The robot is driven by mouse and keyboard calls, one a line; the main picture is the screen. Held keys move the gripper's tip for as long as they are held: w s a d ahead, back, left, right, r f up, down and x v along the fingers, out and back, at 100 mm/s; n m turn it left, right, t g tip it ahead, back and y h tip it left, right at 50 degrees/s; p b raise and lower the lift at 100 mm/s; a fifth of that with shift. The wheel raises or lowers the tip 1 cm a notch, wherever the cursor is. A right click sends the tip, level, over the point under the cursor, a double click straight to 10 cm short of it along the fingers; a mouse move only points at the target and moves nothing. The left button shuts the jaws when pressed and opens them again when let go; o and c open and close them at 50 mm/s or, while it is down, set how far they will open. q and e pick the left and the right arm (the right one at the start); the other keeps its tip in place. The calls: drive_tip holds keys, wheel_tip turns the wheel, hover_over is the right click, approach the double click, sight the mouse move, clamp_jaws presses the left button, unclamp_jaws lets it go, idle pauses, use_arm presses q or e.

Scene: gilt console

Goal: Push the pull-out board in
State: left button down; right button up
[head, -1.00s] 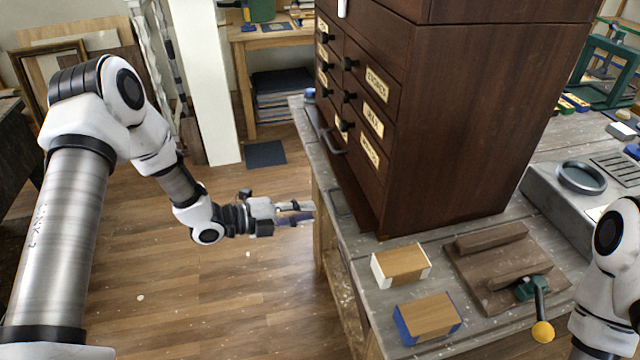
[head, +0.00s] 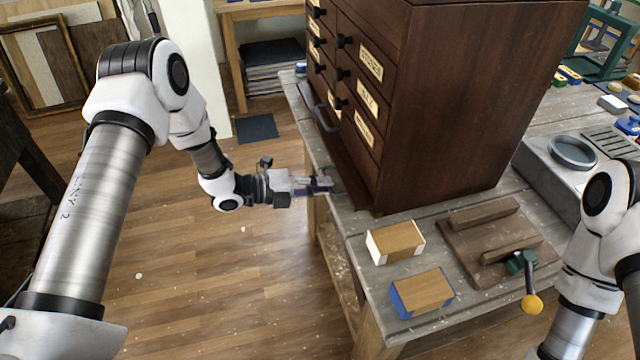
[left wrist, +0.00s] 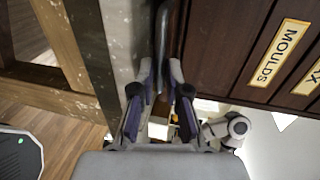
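The pull-out board (head: 347,176) is a dark wooden slab at the foot of the brown drawer cabinet (head: 450,110). It juts out in front of the drawers and has a grey bar handle (head: 322,117). My left gripper (head: 327,184) is at the bench's front edge, beside the board's near part and nearer to the camera than the handle. In the left wrist view its two fingers (left wrist: 161,72) are apart, with a dark bar, probably the handle (left wrist: 165,38), ahead of the gap. I cannot tell whether they touch the board. My right gripper is out of view.
The cabinet stands on a grey workbench (head: 350,235). Two wooden blocks, one white-ended (head: 396,241) and one blue-ended (head: 422,293), lie near its front corner. A wooden jig (head: 490,240) with a yellow-knobbed lever is beside them.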

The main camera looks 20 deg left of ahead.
sight(342, 181)
use_arm(q)
drive_tip(key=shift+b+x, duration=1.35)
drive_tip(key=shift+x, duration=0.65)
drive_tip(key=shift+w+d+r, duration=0.15)
drive_tip(key=shift+d+r, duration=0.05)
drive_tip(key=shift+r, duration=0.15)
drive_tip(key=shift+a+r, duration=0.1)
drive_tip(key=c, duration=1.5)
unclamp_jaws()
drive_tip(key=shift+w, duration=0.1)
drive_tip(key=v, duration=1.1)
drive_tip(key=shift+s+a, duration=0.2)
drive_tip(key=shift+s, duration=0.05)
